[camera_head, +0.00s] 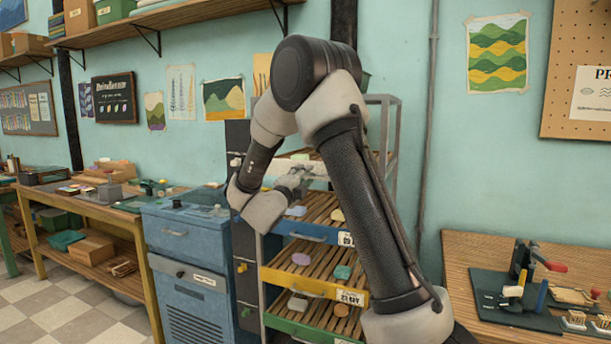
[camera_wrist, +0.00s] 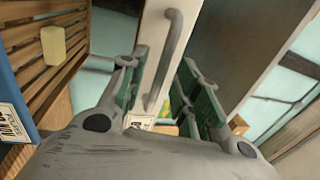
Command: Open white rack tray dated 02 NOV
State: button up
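The rack (camera_head: 390,140) holds several slatted trays with coloured fronts. The white tray (camera_head: 284,167) is the upper one, partly hidden behind my arm and gripper. In the wrist view its white front (camera_wrist: 156,55) runs between my fingers, with a grey bar handle (camera_wrist: 174,48) on it. My gripper (camera_head: 292,181) is at the white tray's front. In the wrist view my gripper (camera_wrist: 166,66) is open, with a green-padded finger on each side of the handle. Contact with the handle cannot be told. A label (camera_wrist: 140,122) shows low between the fingers; its date is unreadable.
Below are the blue tray (camera_head: 291,226), yellow tray (camera_head: 290,281) and green tray (camera_head: 290,324), with soaps on their slats. A blue cabinet (camera_head: 185,240) stands to the left. A wooden bench (camera_head: 465,255) with tools stands at right.

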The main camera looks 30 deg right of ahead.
jog(key=shift+x, duration=1.1)
grip_shut()
